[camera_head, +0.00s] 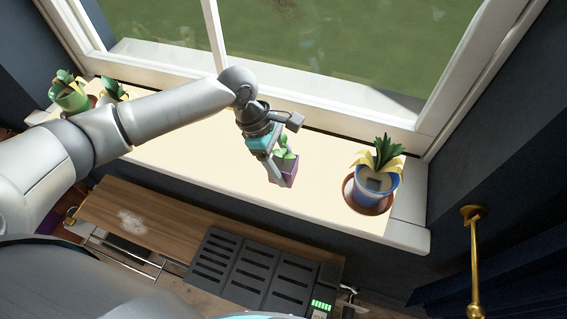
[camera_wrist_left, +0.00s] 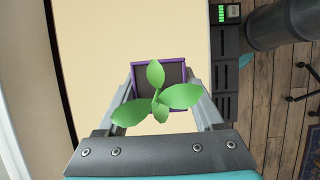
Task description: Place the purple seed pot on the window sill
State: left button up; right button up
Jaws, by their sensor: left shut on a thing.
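The purple seed pot (camera_head: 290,176), small and square with a green seedling, is held in my left gripper (camera_head: 272,172). In the left wrist view the pot's purple rim and dark soil (camera_wrist_left: 173,72) show between the two fingers (camera_wrist_left: 160,95), with green leaves in front. The pot is over the pale window sill (camera_head: 230,165), near its front edge. I cannot tell whether its base touches the sill. My right gripper is not in view.
A blue pot with a yellow-green plant (camera_head: 376,180) stands on a saucer at the sill's right end. A green pot (camera_head: 72,97) and another plant (camera_head: 112,90) stand at the left end. A wooden bench (camera_head: 160,220) with dark slatted panels (camera_head: 240,262) is below. The sill between is clear.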

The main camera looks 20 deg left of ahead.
pick_arm(q)
jog(key=o, duration=1.5)
jog(key=shift+o, duration=0.2)
jog(key=p+v, duration=0.1)
jog(key=v, duration=1.1)
jog(key=shift+p, duration=0.4)
